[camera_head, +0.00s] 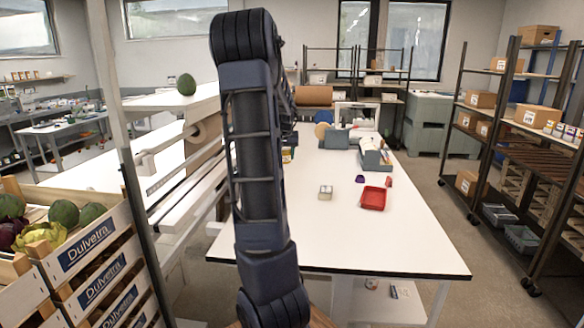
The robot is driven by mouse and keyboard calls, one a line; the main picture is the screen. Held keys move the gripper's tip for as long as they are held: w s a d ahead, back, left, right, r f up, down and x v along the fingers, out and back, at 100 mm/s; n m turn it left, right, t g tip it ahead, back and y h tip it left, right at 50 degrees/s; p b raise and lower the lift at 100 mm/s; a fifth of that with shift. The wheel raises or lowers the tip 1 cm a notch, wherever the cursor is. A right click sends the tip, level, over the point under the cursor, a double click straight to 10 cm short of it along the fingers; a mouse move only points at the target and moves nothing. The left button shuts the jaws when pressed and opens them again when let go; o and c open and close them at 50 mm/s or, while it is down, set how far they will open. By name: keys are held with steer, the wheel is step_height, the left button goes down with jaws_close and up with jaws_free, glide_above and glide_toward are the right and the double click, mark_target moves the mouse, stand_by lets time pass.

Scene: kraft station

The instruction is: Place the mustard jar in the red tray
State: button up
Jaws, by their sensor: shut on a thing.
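The red tray (373,198) lies on the white table, right of my arm, and looks empty. My arm rises in front of the camera and reaches out over the table. My gripper (289,142) is mostly hidden behind my own arm links. Just below it a small dark and yellow thing, which looks like the mustard jar (287,156), shows at the arm's right edge. My gripper is shut on it. The jar's outline and its height above the table are hard to tell. It is left of and farther back than the tray.
On the white table (330,245) stand a small box (326,192), a purple item (360,179) and a grey-blue dispenser (374,158). Bulkier equipment (355,118) stands at the back. The table front is clear. Crates (90,260) stand left, shelving (490,130) right.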

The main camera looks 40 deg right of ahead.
steer(key=shift+d+r, duration=0.1)
steer(key=shift+r, duration=0.25)
steer(key=shift+s+d, duration=0.15)
steer(key=shift+d, duration=0.2)
steer(key=s+d+m+g+h, duration=0.1)
steer(key=s+d+m, duration=0.4)
steer(key=d, duration=0.4)
steer(key=s+d+m+g+h, duration=0.15)
steer(key=s+d+m, duration=0.3)
steer(key=d, duration=0.45)
steer(key=m+g+y, duration=0.1)
steer(key=m+g, duration=0.3)
steer(key=m, duration=0.4)
glide_above(378, 200)
steer(key=a, duration=0.1)
steer(key=f, duration=1.9)
steer(key=shift+w+f, duration=0.15)
steer(key=shift+w, duration=0.25)
steer(key=shift+f, duration=0.1)
steer(key=o, duration=1.1)
